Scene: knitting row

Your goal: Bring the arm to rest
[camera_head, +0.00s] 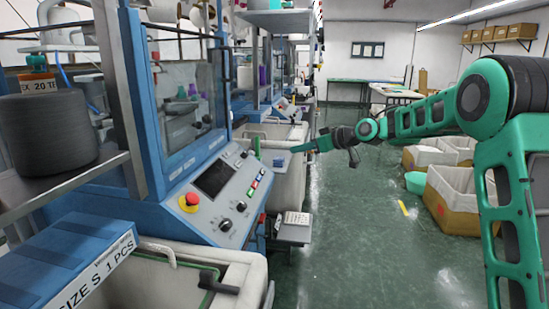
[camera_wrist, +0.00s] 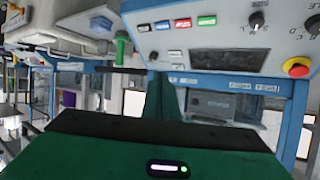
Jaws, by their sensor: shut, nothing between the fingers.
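My arm reaches in from the right in the head view, partly bent, and my gripper (camera_head: 296,149) hangs over the aisle side of the blue knitting machine (camera_head: 170,215). Its teal fingers point left, shut and empty. In the wrist view my gripper (camera_wrist: 162,92) shows as a narrow green finger shape in front of the machine's control panel (camera_wrist: 200,35). I cannot tell how far the fingertips are from the machine.
The panel carries a red stop button (camera_head: 189,202) and a dark screen (camera_head: 214,179). A dark yarn cone (camera_head: 47,132) stands at left. A white-lined bin (camera_head: 200,280) is at the front. Crates (camera_head: 455,205) line the right. The green aisle floor (camera_head: 350,240) is largely clear.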

